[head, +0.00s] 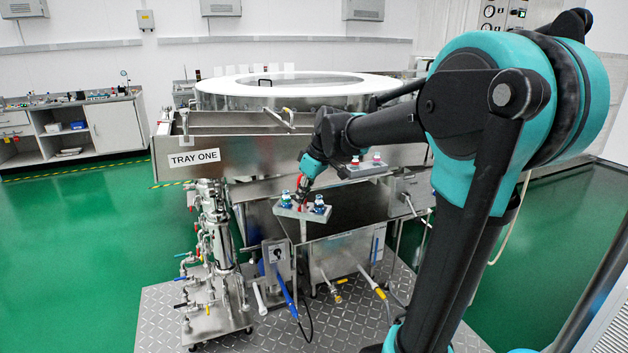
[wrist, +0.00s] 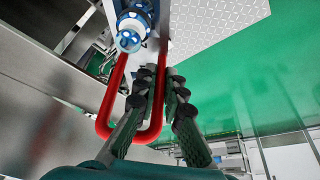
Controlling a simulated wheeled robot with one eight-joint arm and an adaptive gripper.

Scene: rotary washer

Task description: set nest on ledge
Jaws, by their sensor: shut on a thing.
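The nest is a small grey plate (head: 289,211) with blue-topped bottles at its two ends and a red handle between them. My gripper (head: 303,188) is at the handle, above the plate. In the wrist view, my gripper's dark fingers (wrist: 163,100) lie on either side of one leg of the red loop handle (wrist: 106,100). One blue-and-white bottle (wrist: 130,40) shows beyond it; the plate is mostly hidden there. In the head view, the nest appears in front of a steel ledge (head: 262,188) on the washer. I cannot tell whether the nest touches anything below.
A second grey plate with red-topped bottles (head: 355,165) stands behind and to the right. Pipes and valves (head: 213,235) stand to the left, with hoses and handles below.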

